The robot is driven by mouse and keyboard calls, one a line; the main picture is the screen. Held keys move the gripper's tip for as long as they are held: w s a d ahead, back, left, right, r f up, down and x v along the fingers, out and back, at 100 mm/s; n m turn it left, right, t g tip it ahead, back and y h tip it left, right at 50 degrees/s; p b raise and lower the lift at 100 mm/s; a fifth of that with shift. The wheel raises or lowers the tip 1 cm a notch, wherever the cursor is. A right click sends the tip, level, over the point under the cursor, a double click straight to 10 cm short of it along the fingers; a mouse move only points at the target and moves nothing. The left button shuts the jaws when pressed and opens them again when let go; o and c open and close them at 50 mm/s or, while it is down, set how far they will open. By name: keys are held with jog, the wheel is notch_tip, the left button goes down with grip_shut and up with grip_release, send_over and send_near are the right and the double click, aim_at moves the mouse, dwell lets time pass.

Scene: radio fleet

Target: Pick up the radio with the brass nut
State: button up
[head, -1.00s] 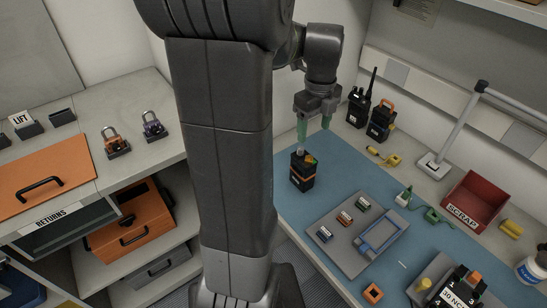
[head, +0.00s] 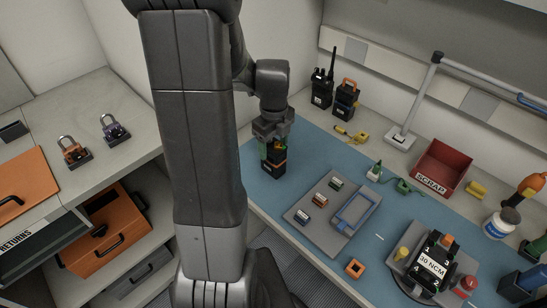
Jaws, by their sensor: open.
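A black radio with an orange band (head: 273,168) stands upright near the far-left end of the blue mat (head: 252,190). My gripper (head: 274,152) is open and points down over it, its greenish fingers around the radio's upper part. I cannot tell whether the fingers touch it. A yellowish bit shows at its top, but it is too small to tell as a brass nut. A black radio with a long antenna (head: 321,92) and another with an orange handle (head: 346,101) stand at the back of the bench.
A grey tray (head: 297,212) with small coloured blocks and a blue frame lies right of the radio. Beyond are a yellow tool (head: 350,135), a lamp stand (head: 401,137) and a red scrap bin (head: 443,168). A "30 NCM" device (head: 431,263) stands at front right.

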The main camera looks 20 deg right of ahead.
jog(key=shift+f, duration=1.35)
jog(key=shift+c, duration=0.4)
jog(key=shift+w, duration=0.1)
jog(key=c, duration=1.2)
jog(key=shift+r, duration=0.1)
